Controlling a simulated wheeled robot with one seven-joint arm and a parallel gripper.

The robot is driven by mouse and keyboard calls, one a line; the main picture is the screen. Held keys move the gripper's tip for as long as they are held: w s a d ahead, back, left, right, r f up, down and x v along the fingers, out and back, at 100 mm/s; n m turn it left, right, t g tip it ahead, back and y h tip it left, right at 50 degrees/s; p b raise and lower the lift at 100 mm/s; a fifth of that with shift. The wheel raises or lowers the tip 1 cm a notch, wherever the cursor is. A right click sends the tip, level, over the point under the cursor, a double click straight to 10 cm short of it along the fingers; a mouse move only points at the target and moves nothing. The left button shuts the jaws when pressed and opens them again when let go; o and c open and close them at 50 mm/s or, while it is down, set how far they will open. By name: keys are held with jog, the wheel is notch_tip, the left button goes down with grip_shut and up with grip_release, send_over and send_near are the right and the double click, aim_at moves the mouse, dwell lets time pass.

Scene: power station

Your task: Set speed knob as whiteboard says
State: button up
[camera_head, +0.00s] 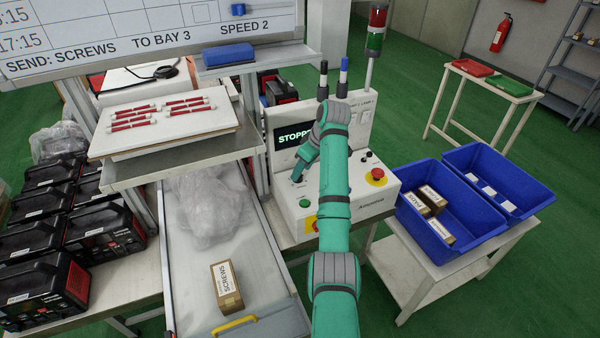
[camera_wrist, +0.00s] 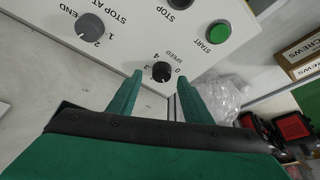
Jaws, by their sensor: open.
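The whiteboard (camera_head: 110,32) at top left reads "SEND: SCREWS TO BAY 3 SPEED 2". The white control panel (camera_head: 341,211) stands at mid-picture, with a screen (camera_head: 287,138) showing "STOPP", partly hidden by my arm. In the wrist view the small black speed knob (camera_wrist: 161,72) shows close up, with "0" and "4" legible near it; its exact setting is hard to read. My gripper (camera_wrist: 160,82) is open, its two green fingers either side of the knob in the picture; I cannot tell whether they touch it. In the head view my gripper (camera_head: 298,173) points down at the panel.
The wrist view shows a larger grey "STOP AT" knob (camera_wrist: 89,27) and a green START button (camera_wrist: 217,33) close by. A red emergency button (camera_head: 376,176) is right of my arm. A conveyor (camera_head: 190,290) carries a screws box (camera_head: 226,287). Blue bins (camera_head: 430,245) stand right.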

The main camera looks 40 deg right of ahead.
jog(key=shift+a+x, duration=0.15)
jog(key=shift+x, duration=0.55)
jog(key=shift+a+x, duration=0.15)
jog(key=shift+x, duration=0.5)
jog(key=shift+d, duration=0.1)
jog(key=shift+c, duration=0.3)
jog(key=c, duration=1)
jog(key=shift+m, duration=0.3)
jog(key=m, duration=0.2)
jog(key=m+h, duration=0.2)
jog(key=m, duration=0.1)
jog(key=shift+w+a+r+m, duration=0.1)
jog(key=shift+a+m, duration=0.2)
jog(key=m+h, duration=0.1)
jog(key=m, duration=0.1)
jog(key=m+h, duration=0.1)
jog(key=m, duration=0.2)
jog(key=shift+g, duration=0.4)
jog(key=shift+m, duration=0.3)
